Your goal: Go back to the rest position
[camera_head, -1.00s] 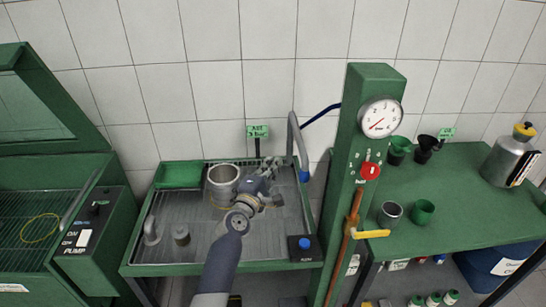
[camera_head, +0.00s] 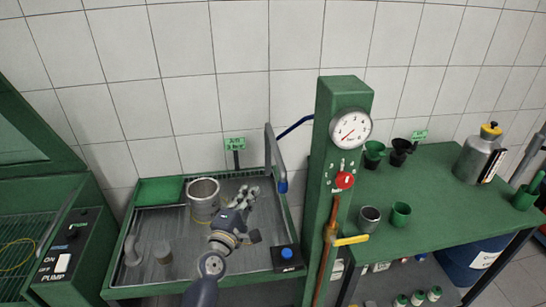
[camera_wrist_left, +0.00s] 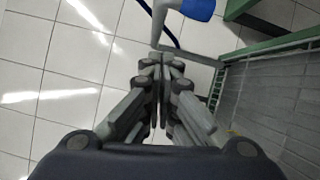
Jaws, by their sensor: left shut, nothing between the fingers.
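My left gripper (camera_head: 252,190) is over the grey wash basin (camera_head: 180,276) in the head view, right of a metal cylinder (camera_head: 203,203). Its fingers are together with nothing between them. My right gripper is not in view.
A green post (camera_head: 329,140) with a gauge (camera_head: 350,129) and a yellow-handled valve (camera_head: 350,240) stands right of the basin. A green workbench (camera_head: 440,195) with cups and a metal canister (camera_head: 476,158) lies beyond it. A green pump cabinet (camera_head: 85,250) is at the left.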

